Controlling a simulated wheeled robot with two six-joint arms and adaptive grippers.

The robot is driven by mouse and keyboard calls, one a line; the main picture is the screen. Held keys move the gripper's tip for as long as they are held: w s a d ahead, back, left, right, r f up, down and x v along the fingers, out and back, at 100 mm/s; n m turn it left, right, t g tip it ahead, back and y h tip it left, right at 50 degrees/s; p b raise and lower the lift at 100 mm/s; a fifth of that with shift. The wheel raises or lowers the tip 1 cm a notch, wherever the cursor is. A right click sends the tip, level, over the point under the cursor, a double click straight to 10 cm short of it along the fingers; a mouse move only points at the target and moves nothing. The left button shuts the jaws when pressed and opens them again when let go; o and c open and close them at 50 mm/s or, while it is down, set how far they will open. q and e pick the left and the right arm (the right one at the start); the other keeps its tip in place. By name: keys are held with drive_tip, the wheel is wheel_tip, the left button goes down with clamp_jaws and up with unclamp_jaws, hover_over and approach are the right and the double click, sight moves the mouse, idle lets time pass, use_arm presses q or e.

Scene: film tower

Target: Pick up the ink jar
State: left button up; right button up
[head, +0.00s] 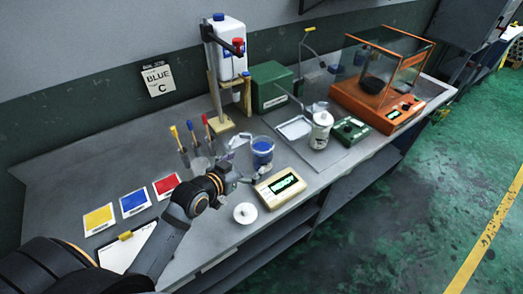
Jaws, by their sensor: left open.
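The ink jar (262,152), a clear jar with blue contents, stands upright on the grey bench, behind the small cream device with a lit display (280,188). My left gripper (249,161) reaches in from the left, low over the bench. It is open and close to the left side of the jar, with its fingers pointing towards it. I cannot tell whether a finger touches the jar. A round white lid (245,213) lies on the bench in front of the gripper. My right gripper is not in view.
Brushes or tools with coloured handles (190,140) stand behind my left arm. Yellow, blue and red cards (134,201) lie at left. A stand with a white bottle (228,50) is behind. A white canister (320,130) and an orange glass-sided machine (380,85) stand to the right.

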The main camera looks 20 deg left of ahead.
sight(256, 157)
use_arm(q)
drive_tip(key=shift+d+x, duration=0.2)
drive_tip(key=shift+x, duration=2.2)
drive_tip(key=shift+w+f, duration=0.1)
drive_tip(key=shift+w, duration=0.15)
drive_tip(key=x, duration=0.4)
drive_tip(key=shift+p, duration=0.35)
drive_tip(key=shift+w+f, duration=0.2)
drive_tip(key=shift+w, duration=0.2)
drive_tip(key=shift+s+r, duration=0.1)
drive_tip(key=shift+s, duration=0.1)
drive_tip(key=shift+c, duration=1.8)
drive_tip(key=c, duration=1.3)
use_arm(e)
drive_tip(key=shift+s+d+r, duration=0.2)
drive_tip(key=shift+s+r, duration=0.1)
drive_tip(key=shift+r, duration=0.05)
use_arm(q)
drive_tip(key=shift+w, duration=0.1)
